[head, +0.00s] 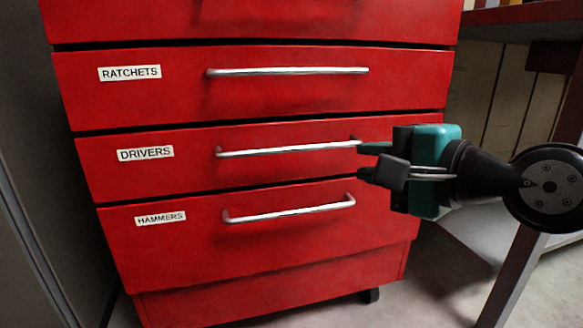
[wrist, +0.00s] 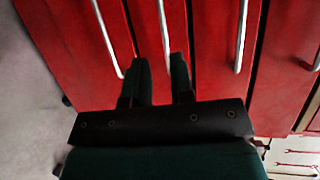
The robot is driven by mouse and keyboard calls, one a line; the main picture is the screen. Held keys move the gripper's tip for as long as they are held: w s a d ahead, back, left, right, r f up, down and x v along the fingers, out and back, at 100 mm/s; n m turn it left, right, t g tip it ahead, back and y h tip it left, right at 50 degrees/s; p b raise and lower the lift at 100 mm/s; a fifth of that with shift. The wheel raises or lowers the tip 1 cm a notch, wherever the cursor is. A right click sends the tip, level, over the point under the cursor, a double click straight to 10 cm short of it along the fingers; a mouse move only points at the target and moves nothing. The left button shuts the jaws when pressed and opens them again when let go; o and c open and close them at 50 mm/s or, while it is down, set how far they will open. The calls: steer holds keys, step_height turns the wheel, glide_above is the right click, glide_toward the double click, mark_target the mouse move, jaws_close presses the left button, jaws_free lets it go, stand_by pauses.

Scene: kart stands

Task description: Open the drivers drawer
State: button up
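The drivers drawer (head: 185,165) is a red drawer front with a white DRIVERS label (head: 146,153). It looks shut, level with its neighbours. Its silver bar handle (head: 285,150) runs across the front. My gripper (head: 367,161) is at the right end of this handle, with its fingers pointing at the cabinet. In the wrist view the two dark fingers (wrist: 161,75) are apart, and the drivers handle (wrist: 162,28) ends in the gap between them. Nothing is held. I cannot tell how deep the fingers reach around the bar.
The ratchets drawer (head: 180,98) is above and the hammers drawer (head: 190,245) below, both with similar handles and looking shut. A bench leg (head: 515,270) stands at the right. A grey panel (head: 25,200) is close on the left. Bare floor (head: 420,300) shows at lower right.

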mark_target(294, 149)
steer(key=p+x, duration=1.5)
steer(key=x, duration=0.2)
steer(key=shift+c, duration=0.2)
jaws_close()
